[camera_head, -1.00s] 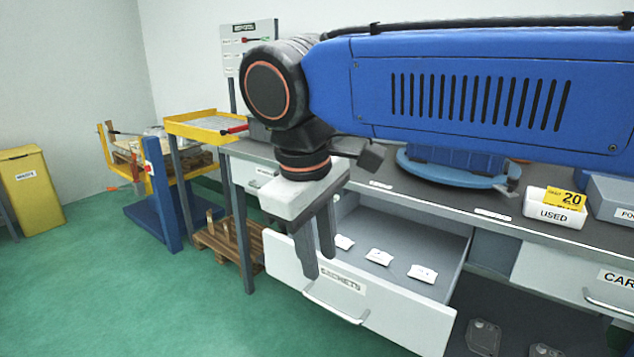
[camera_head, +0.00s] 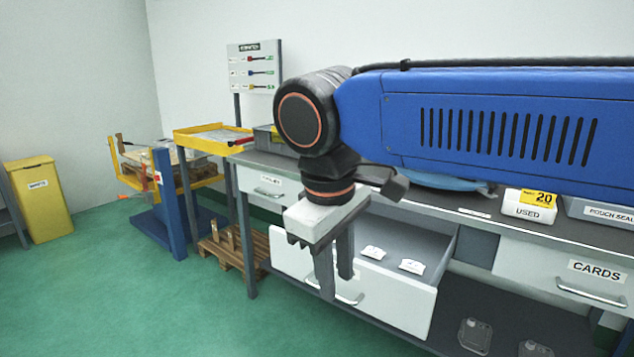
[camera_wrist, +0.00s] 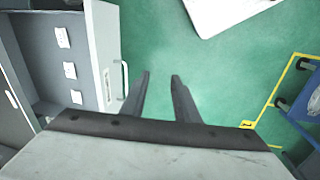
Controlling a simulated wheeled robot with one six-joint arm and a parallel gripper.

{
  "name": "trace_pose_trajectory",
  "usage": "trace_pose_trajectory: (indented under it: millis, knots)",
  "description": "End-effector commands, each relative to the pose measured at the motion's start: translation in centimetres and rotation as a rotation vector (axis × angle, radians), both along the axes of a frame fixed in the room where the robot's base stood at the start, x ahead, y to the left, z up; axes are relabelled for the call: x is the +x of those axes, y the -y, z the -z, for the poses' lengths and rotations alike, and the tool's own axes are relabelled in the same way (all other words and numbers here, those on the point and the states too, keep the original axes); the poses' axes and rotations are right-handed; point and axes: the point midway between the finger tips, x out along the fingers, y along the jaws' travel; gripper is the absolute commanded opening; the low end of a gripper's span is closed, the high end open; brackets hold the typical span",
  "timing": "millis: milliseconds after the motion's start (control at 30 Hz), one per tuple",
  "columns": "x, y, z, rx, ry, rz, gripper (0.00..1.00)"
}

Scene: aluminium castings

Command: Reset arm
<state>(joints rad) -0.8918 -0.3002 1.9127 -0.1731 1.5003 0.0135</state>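My gripper (camera_head: 336,287) hangs fingers-down from the blue arm, in front of the open sachets drawer (camera_head: 400,304). In the wrist view my gripper (camera_wrist: 161,76) shows two fingers spread apart, with only green floor between them. It is open and empty. The drawer front (camera_wrist: 104,50) stands to the left of the fingers in the wrist view, with a gap between. White sachets (camera_head: 411,266) lie in the drawer; several also show in the wrist view (camera_wrist: 70,70). My gripper hides part of the drawer and its label.
The workbench (camera_head: 440,200) carries a white USED box (camera_head: 528,206). A CARDS drawer (camera_head: 572,268) is shut at right. A yellow-edged tray stand (camera_head: 210,136), a wooden pallet (camera_head: 232,258) and a yellow waste bin (camera_head: 38,200) stand left. Green floor is clear at front left.

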Motion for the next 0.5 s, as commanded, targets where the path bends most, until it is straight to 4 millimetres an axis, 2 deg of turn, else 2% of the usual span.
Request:
trace_pose_trajectory:
  millis: [267,500]
  knots:
    - [0.8,3.7,1.5,0.04,0.012,0.087,0.28]
    - [1.2,9.0,4.0,0.104,0.04,0.222,0.28]
